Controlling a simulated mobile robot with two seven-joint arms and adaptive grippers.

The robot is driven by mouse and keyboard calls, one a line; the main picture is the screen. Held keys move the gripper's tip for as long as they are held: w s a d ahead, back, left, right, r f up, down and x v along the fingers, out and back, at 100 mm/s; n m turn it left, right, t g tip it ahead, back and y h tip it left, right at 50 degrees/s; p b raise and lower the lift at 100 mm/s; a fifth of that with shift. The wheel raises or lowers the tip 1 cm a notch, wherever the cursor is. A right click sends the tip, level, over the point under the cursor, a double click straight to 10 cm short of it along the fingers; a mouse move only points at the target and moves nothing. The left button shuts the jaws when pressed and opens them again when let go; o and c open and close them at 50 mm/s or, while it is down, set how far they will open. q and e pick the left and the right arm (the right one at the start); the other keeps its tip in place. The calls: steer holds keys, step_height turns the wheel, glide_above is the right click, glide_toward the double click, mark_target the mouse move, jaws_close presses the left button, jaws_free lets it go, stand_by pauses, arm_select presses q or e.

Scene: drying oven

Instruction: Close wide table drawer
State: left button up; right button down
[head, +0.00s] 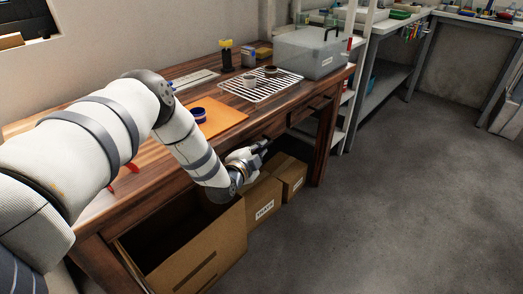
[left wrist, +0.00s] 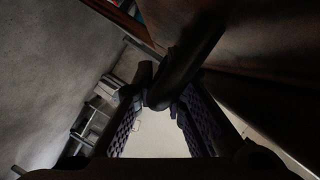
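The brown wooden table (head: 95,210) runs from the lower left to the upper right of the head view. A drawer front with a dark handle (head: 320,104) shows under its top at the right. The front nearer my left gripper (head: 261,148) is partly hidden by the arm. That gripper is low at the table's front side, above the cardboard boxes. In the left wrist view, its two textured fingers (left wrist: 154,108) stand apart at the base, with a dark bar (left wrist: 190,58) at their tips, perhaps a handle. I cannot tell whether they grip it, or how far any drawer is out. My right gripper is not in view.
Cardboard boxes (head: 263,205) stand under and before the table. On top are an orange mat (head: 222,118), a blue-rimmed roll (head: 198,113), a wire rack (head: 262,88) and a grey lidded box (head: 312,52). The grey floor (head: 400,200) at right is clear.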

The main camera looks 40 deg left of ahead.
arm_select(q)
steer(key=shift+a, duration=0.2)
steer(key=v, duration=1.2)
